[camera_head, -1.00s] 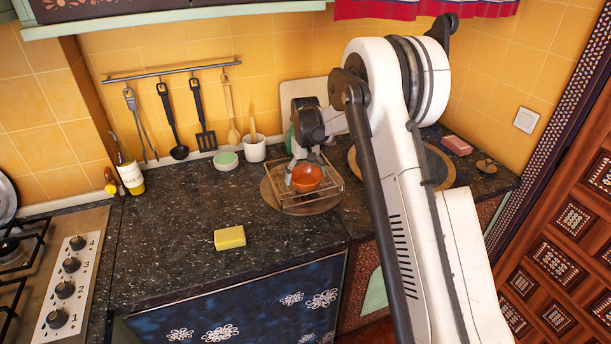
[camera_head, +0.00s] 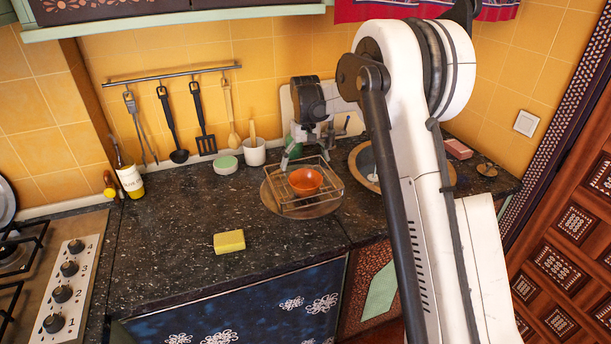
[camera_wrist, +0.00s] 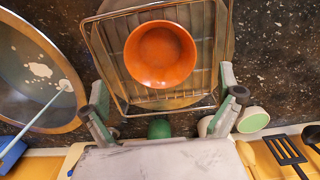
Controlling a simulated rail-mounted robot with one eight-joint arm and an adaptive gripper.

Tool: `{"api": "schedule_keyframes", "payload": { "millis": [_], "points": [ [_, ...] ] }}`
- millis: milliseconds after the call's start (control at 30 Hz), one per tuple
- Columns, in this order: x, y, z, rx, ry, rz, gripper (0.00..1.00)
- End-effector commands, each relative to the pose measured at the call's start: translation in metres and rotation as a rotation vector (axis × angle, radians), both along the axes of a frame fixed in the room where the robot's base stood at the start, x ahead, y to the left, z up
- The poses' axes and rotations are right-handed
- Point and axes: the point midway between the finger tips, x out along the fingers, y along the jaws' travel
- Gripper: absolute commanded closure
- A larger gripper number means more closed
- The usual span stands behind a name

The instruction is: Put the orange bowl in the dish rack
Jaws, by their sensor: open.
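The orange bowl (camera_head: 304,180) sits upright inside the wire dish rack (camera_head: 326,203) on the counter. In the wrist view the bowl (camera_wrist: 160,54) lies within the rack's wire frame (camera_wrist: 101,58), toward its middle. My gripper (camera_head: 305,160) is above and behind the bowl, toward the wall. In the wrist view its two fingers (camera_wrist: 163,92) are spread wide, with nothing between them, and the bowl lies apart from them.
The rack stands on a round board (camera_head: 272,200). A yellow sponge (camera_head: 229,241) lies on open counter at front left. A white utensil cup (camera_head: 254,153) and a green-topped round container (camera_head: 226,165) stand near the wall. A round basin (camera_wrist: 38,75) is beside the rack.

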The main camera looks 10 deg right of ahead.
Motion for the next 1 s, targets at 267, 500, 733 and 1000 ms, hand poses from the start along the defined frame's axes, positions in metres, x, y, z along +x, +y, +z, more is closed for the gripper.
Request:
{"api": "schedule_keyframes", "payload": {
  "millis": [267, 500, 733, 1000],
  "points": [
    [0.0, 0.0, 0.04, 0.0, 0.0, 0.0, 0.0],
    [-0.009, 0.0, 0.061, 0.0, -0.014, -0.003, 0.0],
    [-0.054, 0.001, 0.109, 0.001, -0.086, -0.016, 0.0],
    [-0.124, 0.001, 0.157, 0.004, -0.186, -0.035, 0.0]
  ]
}}
